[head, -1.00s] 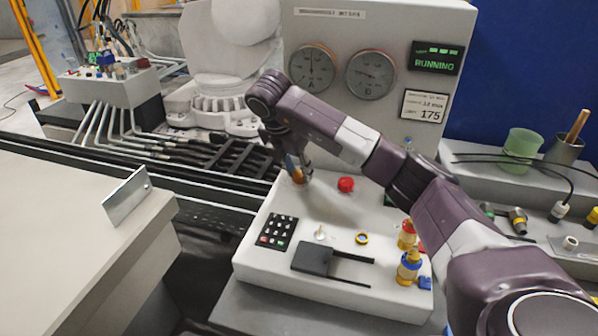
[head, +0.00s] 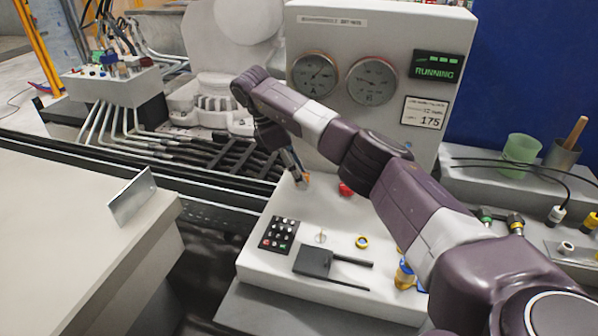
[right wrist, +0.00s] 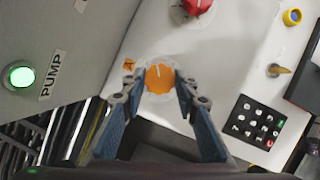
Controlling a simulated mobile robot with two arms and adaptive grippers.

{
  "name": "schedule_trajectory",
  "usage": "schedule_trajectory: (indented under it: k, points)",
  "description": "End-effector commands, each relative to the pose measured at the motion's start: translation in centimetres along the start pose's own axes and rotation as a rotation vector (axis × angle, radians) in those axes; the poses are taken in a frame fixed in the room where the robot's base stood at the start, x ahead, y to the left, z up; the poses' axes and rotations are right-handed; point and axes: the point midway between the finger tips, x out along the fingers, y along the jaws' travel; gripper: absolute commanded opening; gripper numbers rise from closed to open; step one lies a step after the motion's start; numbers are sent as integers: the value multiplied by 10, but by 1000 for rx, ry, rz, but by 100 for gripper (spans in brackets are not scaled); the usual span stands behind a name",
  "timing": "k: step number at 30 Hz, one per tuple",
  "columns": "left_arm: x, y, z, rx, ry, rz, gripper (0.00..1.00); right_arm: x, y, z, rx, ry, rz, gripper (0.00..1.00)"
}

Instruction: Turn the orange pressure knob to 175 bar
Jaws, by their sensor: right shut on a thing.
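The orange knob (right wrist: 159,79) sits on the white panel of the console, with a pale ring around it and a white pointer line on its top. My right gripper (right wrist: 160,88) is shut on it, one blue-padded finger at each side. In the head view my right gripper (head: 300,176) covers most of the knob, and only a bit of orange shows. Gauge A (head: 315,75) and gauge B (head: 373,81) are on the upright panel. The needle of A leans to the upper right; its numbers are too small to read. My left gripper is not in view.
A card (head: 425,112) reads 175, and a green display (head: 437,66) reads RUNNING. Close to the orange knob is a red knob (right wrist: 197,6). A keypad (head: 281,235) and a lit green PUMP button (right wrist: 21,76) also show. My right arm crosses the console's right side.

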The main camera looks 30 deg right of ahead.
Motion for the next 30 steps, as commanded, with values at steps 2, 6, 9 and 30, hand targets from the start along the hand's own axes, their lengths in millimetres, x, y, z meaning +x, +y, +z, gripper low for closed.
schedule_trajectory:
  k: [2,6,9,30]
  points:
    - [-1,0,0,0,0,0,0,-3,2,1,49,1,-14,4]
    - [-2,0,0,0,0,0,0,-3,2,1,114,2,-41,4]
    - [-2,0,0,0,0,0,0,-2,3,1,147,2,-54,4]
    - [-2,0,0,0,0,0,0,-2,3,0,189,3,-71,33]
